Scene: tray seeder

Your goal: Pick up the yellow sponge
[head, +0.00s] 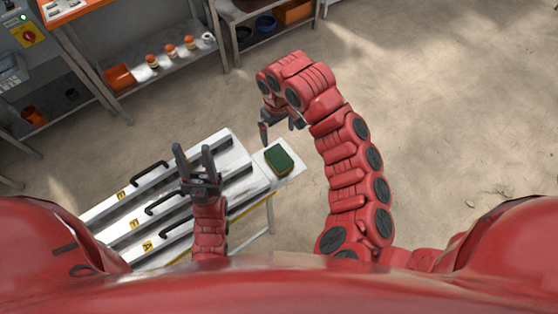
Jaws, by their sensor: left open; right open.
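A sponge (280,157) with a dark green top and a thin yellowish edge lies on the white end plate (294,172) at the right of the metal table. My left gripper (194,152) is open and empty over the table's panels, to the left of the sponge and apart from it. My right gripper (281,131) is open, with its fingers pointing down, just above the sponge in the picture. It looks empty, and the arm partly hides it. I cannot tell its height over the sponge.
The table (236,146) carries several black handles (150,170) and yellow letter labels. Behind it, a shelf (180,68) holds several small orange-topped bottles and an orange bin (118,77). Another shelf (238,49) stands to its right. The concrete floor at right is clear.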

